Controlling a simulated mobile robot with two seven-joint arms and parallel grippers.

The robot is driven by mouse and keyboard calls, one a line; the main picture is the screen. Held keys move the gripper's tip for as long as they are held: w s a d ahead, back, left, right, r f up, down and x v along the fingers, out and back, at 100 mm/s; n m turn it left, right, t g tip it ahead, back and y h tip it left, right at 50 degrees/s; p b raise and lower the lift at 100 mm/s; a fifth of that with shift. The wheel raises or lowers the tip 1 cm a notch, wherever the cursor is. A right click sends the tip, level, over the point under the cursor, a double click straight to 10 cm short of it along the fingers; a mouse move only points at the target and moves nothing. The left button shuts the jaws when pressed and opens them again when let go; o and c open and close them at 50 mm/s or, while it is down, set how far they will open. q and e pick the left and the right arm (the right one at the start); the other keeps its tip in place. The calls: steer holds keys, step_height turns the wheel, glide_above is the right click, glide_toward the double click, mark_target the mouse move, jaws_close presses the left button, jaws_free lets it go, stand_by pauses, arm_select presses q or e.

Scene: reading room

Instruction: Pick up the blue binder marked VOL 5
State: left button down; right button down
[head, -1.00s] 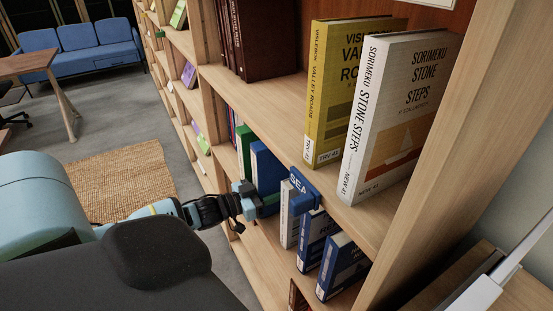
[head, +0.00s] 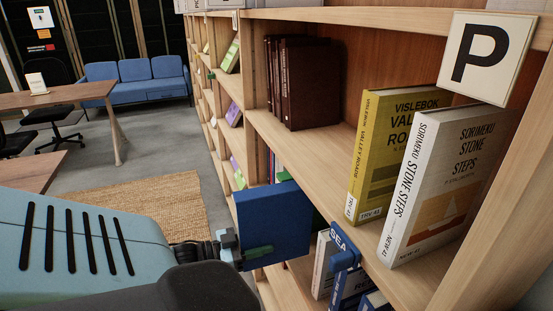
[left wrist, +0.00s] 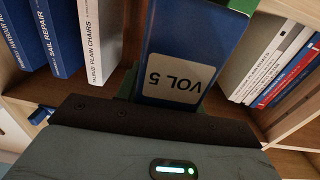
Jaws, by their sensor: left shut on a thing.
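The blue binder marked VOL 5 (head: 274,222) is out in front of the lower shelf in the head view, its broad blue side showing. In the left wrist view its spine (left wrist: 188,35) bears a pale VOL 5 label that reads upside down. My left gripper (head: 232,250) is shut on the binder's spine end; a green finger lies along its side. In the left wrist view the gripper (left wrist: 165,100) is right against the label end. My right gripper is not in view.
The bookcase shelf (head: 318,165) above holds a yellow book (head: 385,140), a white book (head: 432,180) and dark brown volumes (head: 305,85). A blue SEA sign (head: 343,250) hangs at the shelf edge. Open floor with a woven rug (head: 150,210) lies left.

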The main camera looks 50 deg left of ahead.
mark_target(244, 246)
arm_select(q)
steer(key=shift+v, duration=1.95)
